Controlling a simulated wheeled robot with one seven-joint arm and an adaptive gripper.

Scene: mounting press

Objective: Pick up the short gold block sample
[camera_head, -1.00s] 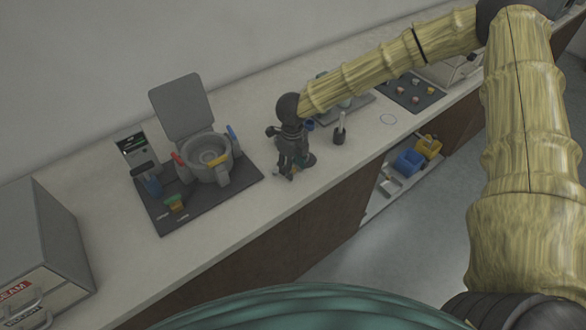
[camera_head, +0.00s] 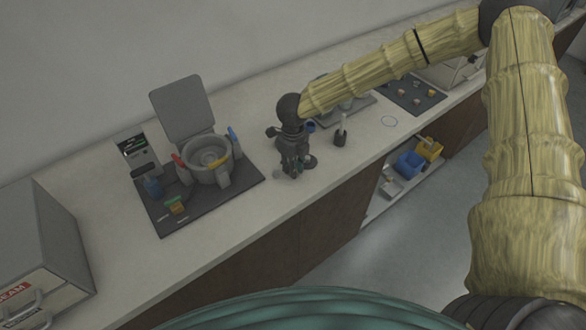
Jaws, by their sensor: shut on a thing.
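My gripper (camera_head: 292,170) points down at the counter, to the right of the mounting press (camera_head: 208,158). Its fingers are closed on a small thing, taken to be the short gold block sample. The fingers hide nearly all of it, and its colour and shape cannot be made out. The fingertips are close to the counter top; whether the thing touches the surface I cannot tell.
The press stands on a dark mat (camera_head: 235,181) with a raised grey lid (camera_head: 182,107). A dark mat (camera_head: 431,101) with several small samples lies farther right. Bare counter (camera_head: 236,218) lies in front of the press.

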